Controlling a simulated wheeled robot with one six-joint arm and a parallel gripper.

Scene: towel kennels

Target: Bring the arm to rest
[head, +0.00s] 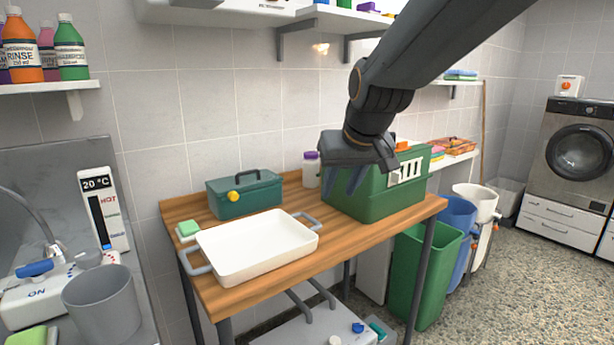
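My arm comes in from the upper right of the head view. My gripper (342,184) points down over the wooden table (215,297), in front of the left part of a green kennel box (376,202). Its two fingers are apart and I see nothing held between them. The box has a white barred grille and an orange piece near its top. My gripper hides part of the box, and I cannot tell whether the fingers touch it.
Shelves (50,87) hang above. Bins (424,268) stand right of the table; floor farther right is clear.

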